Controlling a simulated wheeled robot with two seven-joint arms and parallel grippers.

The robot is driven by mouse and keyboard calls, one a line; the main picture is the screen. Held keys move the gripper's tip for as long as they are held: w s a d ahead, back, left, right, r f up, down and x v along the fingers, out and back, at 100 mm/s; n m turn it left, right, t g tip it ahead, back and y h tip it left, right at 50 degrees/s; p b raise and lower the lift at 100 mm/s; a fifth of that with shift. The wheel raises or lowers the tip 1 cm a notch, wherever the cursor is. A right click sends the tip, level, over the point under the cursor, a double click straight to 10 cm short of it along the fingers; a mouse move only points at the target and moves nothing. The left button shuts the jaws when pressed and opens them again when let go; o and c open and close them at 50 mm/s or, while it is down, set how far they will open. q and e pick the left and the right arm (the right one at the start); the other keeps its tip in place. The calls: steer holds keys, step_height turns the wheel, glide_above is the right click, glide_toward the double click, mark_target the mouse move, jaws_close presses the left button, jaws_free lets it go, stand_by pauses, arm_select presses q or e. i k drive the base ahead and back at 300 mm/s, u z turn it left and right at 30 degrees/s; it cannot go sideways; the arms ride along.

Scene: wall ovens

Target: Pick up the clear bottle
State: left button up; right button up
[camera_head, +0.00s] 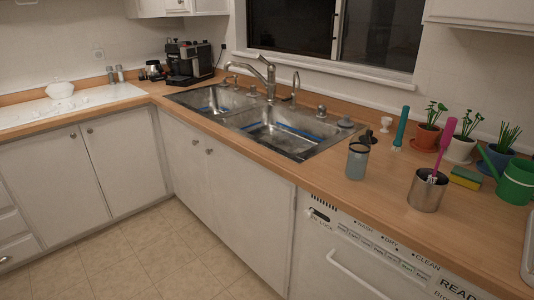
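A clear, greyish see-through bottle (357,162) with a dark top edge stands upright on the wooden counter, right of the sink and near the counter's front edge. It looks like the clear bottle of the task. Neither of my grippers is in the head view, and nothing is touching the bottle.
A metal cup (427,192) holding a pink brush stands right of the bottle, with a sponge (466,177) and green watering can (515,181) beyond. A teal brush (401,127) and potted plants are behind. The double sink (285,135) is left. Bare counter (385,185) lies between bottle and cup.

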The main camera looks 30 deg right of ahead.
mark_target(359, 148)
steer(key=u, duration=0.55)
steer(key=i, duration=1.25)
steer(key=z, duration=0.9)
